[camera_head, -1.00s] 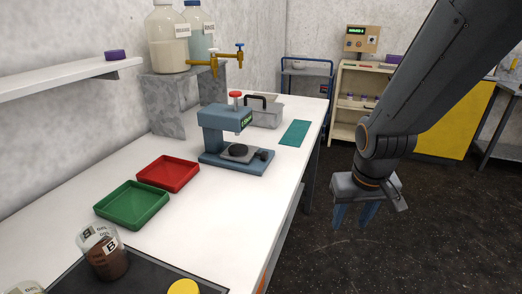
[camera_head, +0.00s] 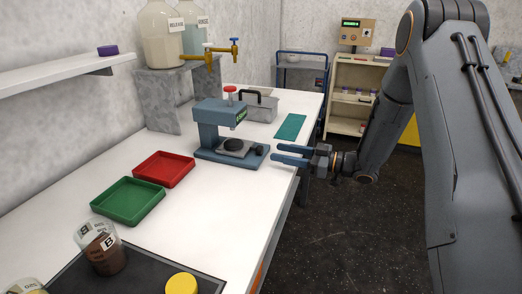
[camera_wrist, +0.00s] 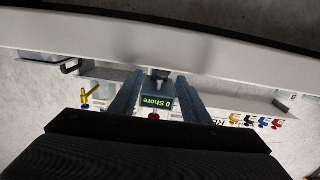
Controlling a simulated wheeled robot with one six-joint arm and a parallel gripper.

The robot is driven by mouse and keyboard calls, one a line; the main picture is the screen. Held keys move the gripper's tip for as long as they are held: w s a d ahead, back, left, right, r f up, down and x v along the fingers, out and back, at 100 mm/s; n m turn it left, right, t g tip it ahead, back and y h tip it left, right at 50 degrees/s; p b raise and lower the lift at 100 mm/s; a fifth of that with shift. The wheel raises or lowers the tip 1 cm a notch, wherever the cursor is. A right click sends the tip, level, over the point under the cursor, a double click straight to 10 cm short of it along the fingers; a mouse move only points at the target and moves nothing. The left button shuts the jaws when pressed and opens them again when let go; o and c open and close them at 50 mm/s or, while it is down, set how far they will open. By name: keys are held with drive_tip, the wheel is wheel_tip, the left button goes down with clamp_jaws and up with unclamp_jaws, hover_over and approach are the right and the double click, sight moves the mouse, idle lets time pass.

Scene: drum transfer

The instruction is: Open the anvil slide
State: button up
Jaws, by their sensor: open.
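The blue-grey hardness tester (camera_head: 208,125) stands on the white bench, with a red knob on top and a green-lit display. Its anvil slide (camera_head: 233,147), a plate with a dark round disc, lies low under the head, with a black knob (camera_head: 258,149) at its right front. My gripper (camera_head: 273,153) is open and empty, pointing left at the bench's right edge, with a small gap to the black knob. In the wrist view the tester's display (camera_wrist: 157,100), reading "0 Shore", shows between my two fingers. The slide is hard to make out there.
A red tray (camera_head: 163,170) and a green tray (camera_head: 128,201) lie left of the tester. A grey box with a black handle (camera_head: 262,105) stands behind it, beside a teal mat (camera_head: 290,127). A beaker with brown contents (camera_head: 102,250) is at the front. Open floor lies right of the bench.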

sight(262, 150)
drive_tip(key=shift+s+a, duration=0.2)
drive_tip(key=shift+a, duration=0.4)
drive_tip(key=p+x, duration=0.1)
drive_tip(key=x, duration=0.5)
drive_tip(key=shift+w+a+p, duration=0.15)
drive_tip(key=shift+a+p, duration=0.15)
drive_tip(key=shift+p, duration=0.1)
drive_tip(key=shift+c, duration=0.3)
clamp_jaws()
